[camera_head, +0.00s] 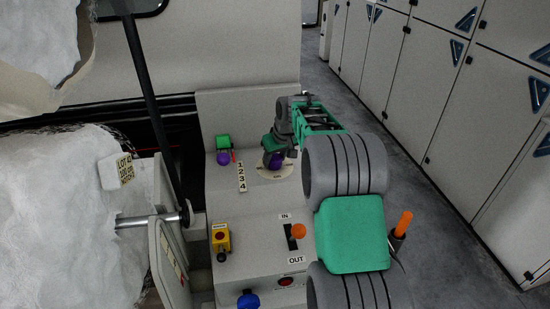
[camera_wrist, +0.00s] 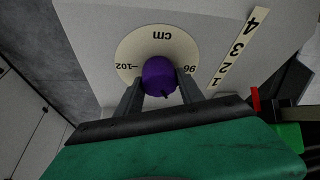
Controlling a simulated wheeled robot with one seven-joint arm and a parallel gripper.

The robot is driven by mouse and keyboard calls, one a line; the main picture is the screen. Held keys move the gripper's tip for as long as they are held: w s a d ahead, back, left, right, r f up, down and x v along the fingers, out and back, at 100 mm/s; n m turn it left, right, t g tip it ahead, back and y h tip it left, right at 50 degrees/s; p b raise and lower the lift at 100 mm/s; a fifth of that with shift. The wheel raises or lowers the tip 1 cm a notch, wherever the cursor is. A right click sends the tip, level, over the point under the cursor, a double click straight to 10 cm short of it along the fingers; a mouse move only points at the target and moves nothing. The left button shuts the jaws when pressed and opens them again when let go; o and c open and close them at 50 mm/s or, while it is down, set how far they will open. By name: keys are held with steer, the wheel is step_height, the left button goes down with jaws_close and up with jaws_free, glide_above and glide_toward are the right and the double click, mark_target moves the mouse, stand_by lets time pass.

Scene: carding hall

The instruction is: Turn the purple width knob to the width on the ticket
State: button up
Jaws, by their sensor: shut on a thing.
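The purple width knob (camera_wrist: 160,75) stands at the centre of a round cream dial (camera_wrist: 137,48), marked "cm", "102" and "96", upside down in the wrist view. My gripper (camera_wrist: 160,84) is shut on the knob, one dark finger on each side. A small dark mark shows low on the knob; its exact reading is unclear. In the head view the knob (camera_head: 275,161) is partly hidden by my gripper, and the dial (camera_head: 283,171) shows beside it. The ticket (camera_head: 115,171) hangs on the white fibre roll at left; it seems to start with "LOT", but the width is too small to read surely.
A second purple knob (camera_head: 223,158) sits below a green block (camera_head: 223,142), by a 1-2-3-4 strip (camera_head: 242,177). A yellow box with a red button (camera_head: 220,237), an orange IN/OUT lever (camera_head: 298,231) and a blue knob (camera_head: 248,300) are nearer. Lockers (camera_head: 410,85) line the right.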

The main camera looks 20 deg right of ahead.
steer(key=c, duration=0.5)
steer(key=shift+m, duration=0.3)
steer(key=m+h+b, duration=0.1)
steer(key=m, duration=0.1)
steer(key=shift+a+m, duration=0.1)
steer(key=shift+m, duration=0.2)
steer(key=m+h, duration=0.1)
steer(key=m, duration=0.1)
steer(key=shift+m, duration=0.4)
steer(key=m+g+h, duration=0.1)
steer(key=m, duration=0.1)
steer(key=m+h+p, duration=0.1)
steer(key=m, duration=0.2)
steer(key=shift+r+m+g, duration=0.1)
steer(key=shift+m+g, duration=0.2)
steer(key=shift+g, duration=0.1)
steer(key=o, duration=1.4)
steer(key=shift+c, duration=0.2)
